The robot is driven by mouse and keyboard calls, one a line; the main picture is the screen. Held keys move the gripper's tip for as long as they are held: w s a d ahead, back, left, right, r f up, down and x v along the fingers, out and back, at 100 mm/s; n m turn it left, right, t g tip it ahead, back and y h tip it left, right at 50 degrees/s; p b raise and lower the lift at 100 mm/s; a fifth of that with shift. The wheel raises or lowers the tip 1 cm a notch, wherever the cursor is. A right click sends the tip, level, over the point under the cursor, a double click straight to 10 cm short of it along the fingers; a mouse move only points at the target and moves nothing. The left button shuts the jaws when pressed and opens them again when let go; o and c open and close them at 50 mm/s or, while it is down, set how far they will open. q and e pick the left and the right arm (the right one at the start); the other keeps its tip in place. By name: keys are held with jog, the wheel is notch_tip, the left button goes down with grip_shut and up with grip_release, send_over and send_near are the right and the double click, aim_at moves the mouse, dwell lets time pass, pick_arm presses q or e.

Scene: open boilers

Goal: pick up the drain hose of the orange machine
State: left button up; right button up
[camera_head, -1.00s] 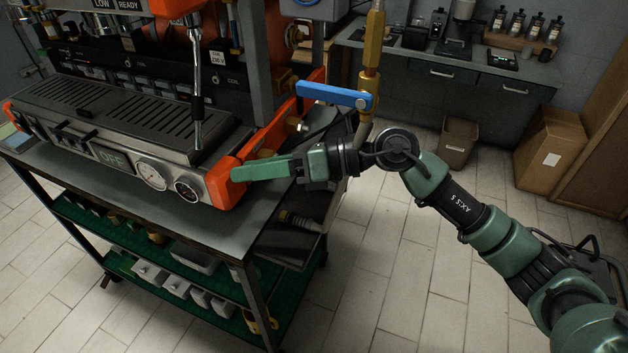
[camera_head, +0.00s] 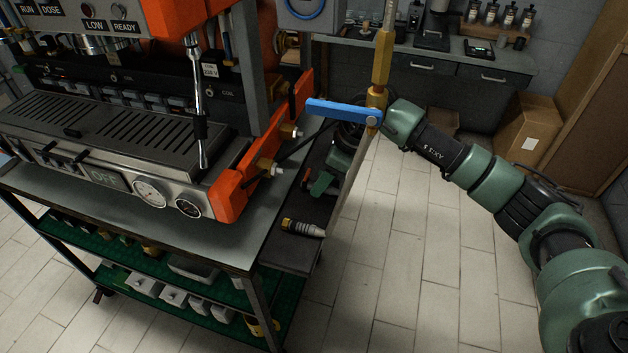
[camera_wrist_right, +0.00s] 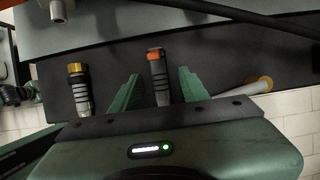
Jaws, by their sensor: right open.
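The orange machine (camera_head: 245,185) stands on a cart at the left of the head view. Two hose ends lie on the dark side shelf (camera_head: 283,255) at the cart's right. One has an orange tip (camera_wrist_right: 156,56) and a dark ribbed body; it lies between my right gripper's fingers in the wrist view. The other has a brass tip (camera_wrist_right: 77,72), lies left of the fingers, and also shows in the head view (camera_head: 303,228). I cannot tell by marking which is the drain hose. My right gripper (camera_head: 318,183) is open over the shelf, partly hidden by the pipe; it fills the wrist view's lower half (camera_wrist_right: 160,85).
A brass pipe (camera_head: 382,55) with a blue lever (camera_head: 343,111) stands in front of my right wrist. A dark rod crosses above the shelf in the wrist view (camera_wrist_right: 230,14). A cardboard box (camera_head: 527,130) stands at the back right. The tiled floor right of the cart is clear.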

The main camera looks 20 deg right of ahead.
jog(key=shift+w+a+f, duration=0.2)
jog(key=shift+a+f, duration=0.2)
jog(key=shift+f, duration=0.2)
jog(key=shift+d, duration=0.1)
grip_shut()
dwell(0.6)
